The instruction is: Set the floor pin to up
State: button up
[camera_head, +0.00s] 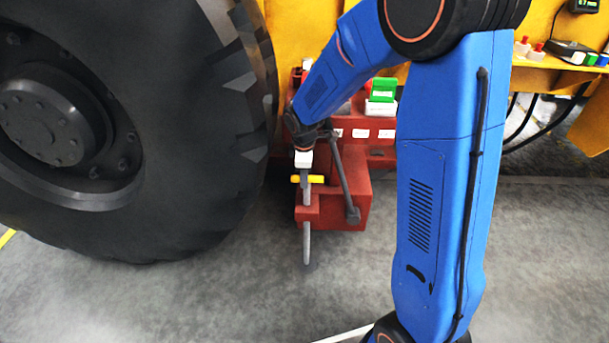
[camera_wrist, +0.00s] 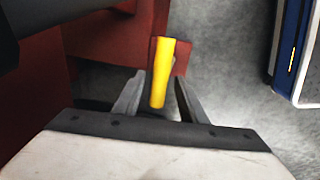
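The floor pin shows as a yellow cross handle (camera_head: 316,179) above a red bracket, with a grey rod (camera_head: 306,244) hanging below the bracket toward the floor. In the wrist view the yellow handle (camera_wrist: 163,62) runs up from between my fingers. My gripper (camera_head: 305,177) is at the handle, pointing down. In the wrist view my gripper (camera_wrist: 160,80) is open, with one grey finger on each side of the handle and gaps visible. Whether a finger touches it cannot be told. The upper part of the pin is hidden by my gripper.
A big black tyre (camera_head: 235,150) stands close on the left. The red bracket block (camera_head: 337,212) carries a grey lever (camera_head: 345,185) just right of my gripper. A green-topped box (camera_head: 382,92) sits above. Grey floor (camera_head: 200,300) in front is clear.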

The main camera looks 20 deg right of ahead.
grip_shut()
notch_tip(320, 180, up, 12)
jog(key=shift+f, duration=0.2)
jog(key=shift+w, duration=0.1)
grip_release()
jog(key=s+a+r, duration=0.1)
jog(key=s+r, duration=0.2)
jog(key=r, duration=1.4)
jog(key=shift+s, duration=0.2)
jog(key=shift+s, duration=0.1)
